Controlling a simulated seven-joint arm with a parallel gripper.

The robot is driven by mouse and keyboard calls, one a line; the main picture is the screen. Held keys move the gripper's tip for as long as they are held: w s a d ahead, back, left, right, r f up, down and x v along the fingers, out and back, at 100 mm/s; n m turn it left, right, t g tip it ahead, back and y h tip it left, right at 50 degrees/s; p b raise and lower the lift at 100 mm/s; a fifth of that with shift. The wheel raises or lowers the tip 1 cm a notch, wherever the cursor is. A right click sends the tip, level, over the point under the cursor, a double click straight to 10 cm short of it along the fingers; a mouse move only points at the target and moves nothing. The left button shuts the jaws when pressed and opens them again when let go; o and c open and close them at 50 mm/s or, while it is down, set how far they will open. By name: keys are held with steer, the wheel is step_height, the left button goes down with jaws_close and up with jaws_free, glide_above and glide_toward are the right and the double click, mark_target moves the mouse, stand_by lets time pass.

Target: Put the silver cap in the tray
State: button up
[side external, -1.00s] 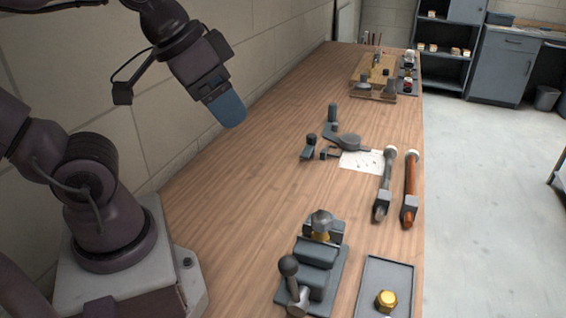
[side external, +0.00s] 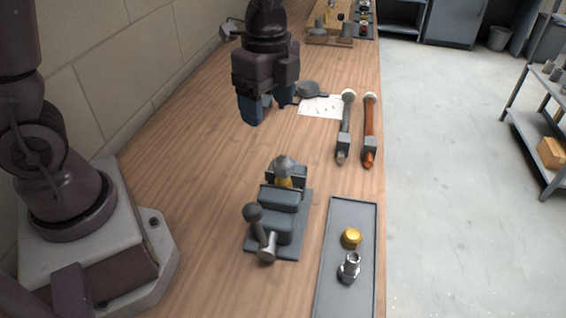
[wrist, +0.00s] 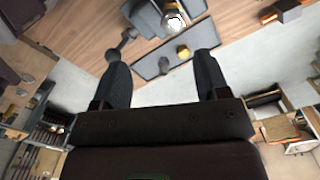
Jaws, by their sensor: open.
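A silver domed cap (side external: 284,163) sits on a yellow fitting (side external: 284,182) held upright in a dark grey vise (side external: 279,200). The cap also shows at the top of the wrist view (wrist: 173,22). The dark tray (side external: 336,225) lies right of the vise; it holds a gold cap (side external: 351,237) and a silver threaded fitting (side external: 349,268). My gripper (side external: 264,108) points down with its two blue-grey fingers apart and empty. It is above the table, beyond the vise, and touches nothing. The wrist view shows both fingers (wrist: 162,62) spread.
Two pipe wrenches, one grey (side external: 345,130) and one orange (side external: 370,130), lie beyond the tray. A paper sheet (side external: 320,106) and a grey tool (side external: 312,88) lie behind my gripper. The vise handle (side external: 256,222) rises at its near end.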

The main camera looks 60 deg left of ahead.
mark_target(283, 160)
steer(key=f+m, duration=0.2)
steer(key=f, duration=0.2)
steer(key=w+f+m, duration=0.1)
steer(key=f+m, duration=0.2)
steer(key=f, duration=0.1)
steer(key=w+d+f+m, duration=0.1)
steer(key=f+m, duration=0.1)
steer(key=f, duration=0.2)
steer(key=shift+f, duration=0.4)
steer(key=c, duration=1.1)
steer(key=shift+w+r, duration=0.1)
steer(key=shift+r, duration=0.6)
steer(key=s+a+r, duration=0.2)
steer(key=s+r, duration=0.9)
steer(key=s, duration=0.3)
steer(key=shift+r, duration=0.3)
